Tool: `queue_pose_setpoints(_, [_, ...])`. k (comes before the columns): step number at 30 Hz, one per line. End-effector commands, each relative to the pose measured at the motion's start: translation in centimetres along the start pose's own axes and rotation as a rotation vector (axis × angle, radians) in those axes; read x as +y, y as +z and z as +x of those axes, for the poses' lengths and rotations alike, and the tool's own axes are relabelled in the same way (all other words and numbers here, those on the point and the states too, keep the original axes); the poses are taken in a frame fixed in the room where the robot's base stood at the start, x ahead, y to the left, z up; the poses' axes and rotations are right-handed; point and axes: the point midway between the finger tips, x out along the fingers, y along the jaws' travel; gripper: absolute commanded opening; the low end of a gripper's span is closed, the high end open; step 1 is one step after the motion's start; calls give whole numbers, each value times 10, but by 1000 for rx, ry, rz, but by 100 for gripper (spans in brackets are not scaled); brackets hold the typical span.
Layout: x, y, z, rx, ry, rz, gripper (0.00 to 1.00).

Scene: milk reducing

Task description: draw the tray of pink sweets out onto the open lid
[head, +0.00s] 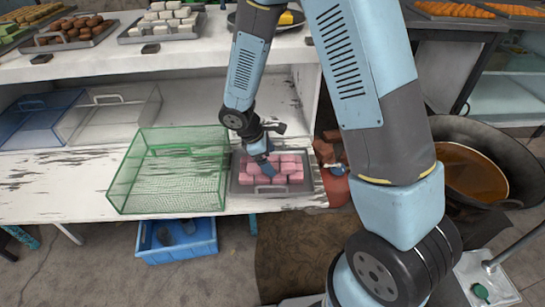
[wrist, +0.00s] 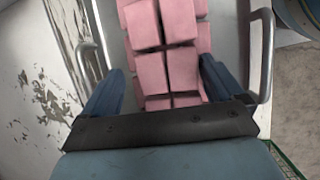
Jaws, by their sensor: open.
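The grey metal tray (head: 305,187) of pink sweets (head: 285,167) lies on the right part of the worn white open lid (head: 55,190), close to the lid's front edge. Its handles point toward the front and back. My gripper (head: 263,170) is low over the tray, among or just above the sweets. In the wrist view my gripper (wrist: 163,80) is open, with blue fingers on either side of the pink sweets (wrist: 165,55). The tray's two handles (wrist: 266,55) show outside the fingers. I cannot tell whether the fingers touch anything.
A green wire basket (head: 125,180) stands left of the tray. Clear and blue bins (head: 115,110) sit further left. A blue crate (head: 150,245) is on the floor below. A large pan of brown liquid (head: 470,170) is at the right. Trays of sweets line the shelf above.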

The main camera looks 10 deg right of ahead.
Motion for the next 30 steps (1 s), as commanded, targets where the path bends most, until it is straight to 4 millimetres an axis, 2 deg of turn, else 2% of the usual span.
queue_pose_setpoints(5, [1,0,-22,2,3,1,100])
queue_pose_setpoints(18, [2,0,-107,4,7,2,100])
queue_pose_setpoints(24, [1,0,-130,3,7,1,100])
queue_pose_setpoints(30, [1,0,-136,2,5,1,100])
